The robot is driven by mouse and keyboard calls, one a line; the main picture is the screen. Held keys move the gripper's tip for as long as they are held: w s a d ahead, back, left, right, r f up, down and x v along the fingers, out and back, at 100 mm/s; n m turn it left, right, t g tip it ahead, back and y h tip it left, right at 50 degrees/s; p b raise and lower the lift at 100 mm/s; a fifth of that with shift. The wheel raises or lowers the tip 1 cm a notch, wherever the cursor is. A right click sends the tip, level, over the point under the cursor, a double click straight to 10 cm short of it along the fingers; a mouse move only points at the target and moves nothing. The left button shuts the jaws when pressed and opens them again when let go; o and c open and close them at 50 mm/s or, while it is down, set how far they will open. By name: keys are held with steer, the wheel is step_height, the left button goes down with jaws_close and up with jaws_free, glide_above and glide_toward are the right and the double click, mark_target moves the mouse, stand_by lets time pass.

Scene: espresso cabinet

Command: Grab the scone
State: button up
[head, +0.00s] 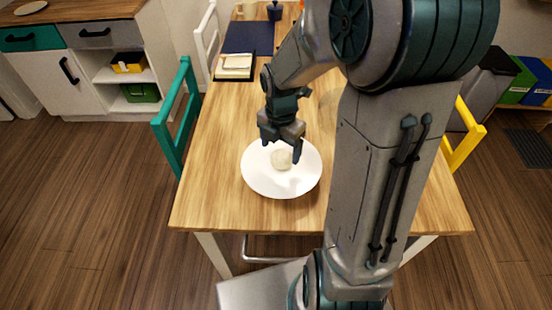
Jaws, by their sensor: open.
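The scone (281,160) is a small, pale, round piece on a white plate (258,182) near the front of the wooden table. My gripper (280,152) is open and points down over the plate. Its two fingers show on the left and right of the scone, close to it. The gripper body hides the far edge of the plate. I cannot tell whether either finger touches the scone.
The wooden table (210,190) is clear left of the plate. A dark blue mat (248,37) and a small cream-topped item (234,66) lie farther back. A green chair (178,120) stands left, a yellow chair (462,135) right. My arm hides much of the table's right side.

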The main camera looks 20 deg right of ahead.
mark_target(279, 155)
steer(key=shift+w+f, duration=0.2)
steer(key=shift+f, duration=0.95)
steer(key=shift+w+f, duration=0.15)
steer(key=shift+f, duration=1)
steer(key=c, duration=1.1)
